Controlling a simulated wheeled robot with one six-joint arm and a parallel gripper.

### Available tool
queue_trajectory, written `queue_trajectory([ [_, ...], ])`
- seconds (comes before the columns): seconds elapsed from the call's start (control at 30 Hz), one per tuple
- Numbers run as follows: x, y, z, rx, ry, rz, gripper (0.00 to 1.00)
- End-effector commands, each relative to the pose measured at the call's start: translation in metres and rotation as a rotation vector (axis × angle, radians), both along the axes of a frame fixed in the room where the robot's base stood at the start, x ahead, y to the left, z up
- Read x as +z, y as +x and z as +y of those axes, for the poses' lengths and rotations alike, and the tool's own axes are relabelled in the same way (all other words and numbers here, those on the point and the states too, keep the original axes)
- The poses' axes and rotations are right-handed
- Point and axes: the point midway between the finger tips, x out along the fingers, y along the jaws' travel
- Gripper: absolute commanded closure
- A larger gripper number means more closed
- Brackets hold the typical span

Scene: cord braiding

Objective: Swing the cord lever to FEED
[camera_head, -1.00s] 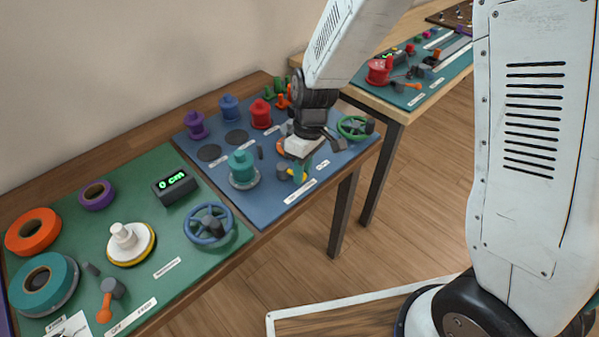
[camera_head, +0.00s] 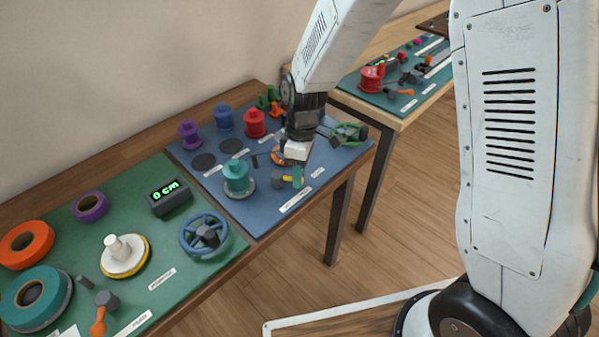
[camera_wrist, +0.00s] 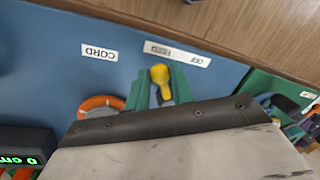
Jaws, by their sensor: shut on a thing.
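The cord lever has a yellow knob (camera_wrist: 160,74) and shows in the head view (camera_head: 287,179) at the front of the blue board. Its strip label (camera_wrist: 177,54) is upside down in the wrist view, OFF at right, FEED at left. The knob lies close to the FEED end. My gripper (camera_wrist: 160,88) has green fingers, one on each side of the lever, and is shut on it. In the head view my gripper (camera_head: 294,176) reaches down over the lever. My palm hides part of the lever in the wrist view.
A teal spool (camera_head: 237,177) stands left of the lever. An orange ring (camera_wrist: 100,104) and a dark display (camera_wrist: 22,145) lie close by. A CORD label (camera_wrist: 99,52) is beside the lever. A green-rimmed wheel (camera_head: 348,133) is behind right. A green board (camera_head: 150,225) adjoins at left.

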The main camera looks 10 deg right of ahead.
Motion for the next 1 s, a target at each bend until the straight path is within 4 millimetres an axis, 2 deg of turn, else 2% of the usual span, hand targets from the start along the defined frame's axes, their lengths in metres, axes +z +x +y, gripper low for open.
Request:
queue_trajectory([
  [0.07,0.001,0.002,0.000,-0.001,0.001,-0.006,0.99],
  [0.1,0.001,0.002,0.000,-0.001,0.001,-0.006,0.68],
  [0.13,0.001,0.002,0.000,-0.001,0.001,-0.006,0.60],
  [0.17,0.001,0.002,0.000,-0.002,0.000,-0.006,0.56],
  [0.43,0.001,0.001,0.000,0.000,0.001,-0.004,0.56],
  [0.53,0.008,0.003,0.000,-0.001,0.001,-0.006,0.56],
  [0.8,0.051,0.011,-0.004,-0.002,0.002,-0.007,0.56],
  [1.0,0.073,0.015,-0.006,-0.002,0.000,-0.006,0.56],
])
